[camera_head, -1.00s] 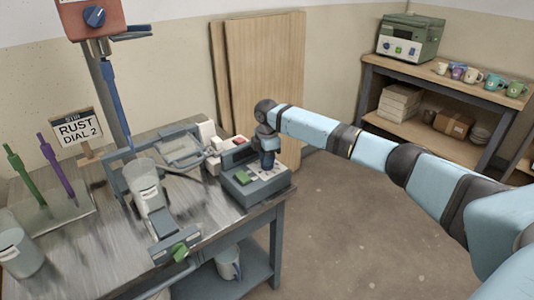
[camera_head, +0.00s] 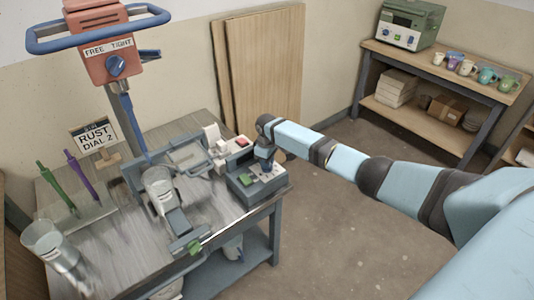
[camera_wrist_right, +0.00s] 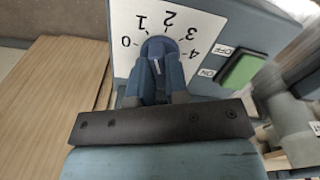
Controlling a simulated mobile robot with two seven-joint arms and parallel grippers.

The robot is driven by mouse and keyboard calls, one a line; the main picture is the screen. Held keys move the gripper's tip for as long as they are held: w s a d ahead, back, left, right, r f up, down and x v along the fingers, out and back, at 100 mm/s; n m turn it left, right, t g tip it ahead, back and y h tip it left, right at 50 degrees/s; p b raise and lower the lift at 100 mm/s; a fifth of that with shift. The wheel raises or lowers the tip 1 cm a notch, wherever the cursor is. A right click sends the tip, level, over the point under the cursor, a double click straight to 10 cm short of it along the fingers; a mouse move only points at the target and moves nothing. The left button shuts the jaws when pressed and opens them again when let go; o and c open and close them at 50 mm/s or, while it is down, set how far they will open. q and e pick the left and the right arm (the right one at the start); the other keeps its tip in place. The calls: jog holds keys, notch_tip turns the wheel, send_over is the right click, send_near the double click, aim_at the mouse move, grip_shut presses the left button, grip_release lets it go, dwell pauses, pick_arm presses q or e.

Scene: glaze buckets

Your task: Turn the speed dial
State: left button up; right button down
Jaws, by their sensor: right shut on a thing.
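The speed dial (camera_wrist_right: 158,47) is a round blue knob on a white plate marked 0 to 4, seen close up in the right wrist view. The fingers of my right gripper (camera_wrist_right: 157,80) are shut on the knob. Which number it points at is hard to tell. In the head view the grey control box (camera_head: 268,192) stands at the table's right corner, with my right gripper (camera_head: 265,160) on top of it, hiding the dial. A sign (camera_head: 95,137) reads "RUST DIAL 2". My left gripper is out of view.
A green button (camera_wrist_right: 243,70) with ON and OFF labels is beside the dial. A white box with a red button (camera_head: 228,155) is behind the control box. Open floor lies to the right.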

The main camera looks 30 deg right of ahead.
jog(key=m+p, duration=0.2)
jog(key=m, duration=0.1)
jog(key=shift+r, duration=0.1)
jog(key=shift+m+p, duration=0.6)
jog(key=shift+p, duration=0.05)
jog(key=shift+m, duration=0.3)
jog(key=c, duration=1.1)
grip_release()
